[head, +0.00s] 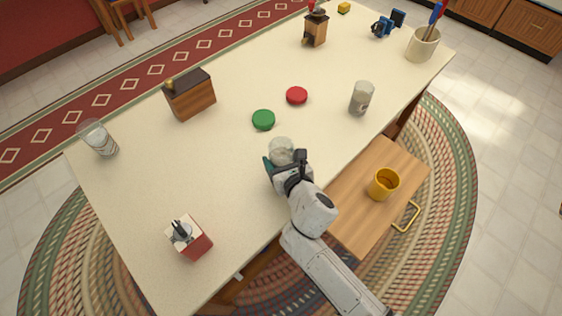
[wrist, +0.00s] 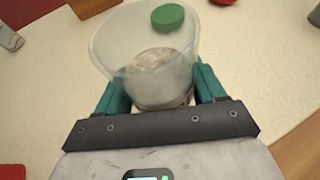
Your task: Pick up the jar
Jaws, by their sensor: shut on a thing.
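My gripper (head: 283,165) is over the front part of the table, shut on a clear, open-topped jar (head: 281,147). In the wrist view, teal fingers stand on both sides of the jar (wrist: 145,45), gripping its lower part; something greyish shows in its bottom. I cannot tell whether the jar is touching the table or just above it. A green lid (head: 263,120) lies just beyond the jar, and a red lid (head: 297,95) lies farther back. A second jar-like container (head: 362,98), greyish with a label, stands to the right.
The cream table (head: 130,195) also holds a glass (head: 98,138), a wooden box (head: 190,95), a red-and-white box (head: 188,240), a grinder (head: 315,28) and a utensil crock (head: 422,43). An open drawer (head: 345,220) with a yellow mug (head: 384,184) juts out at right.

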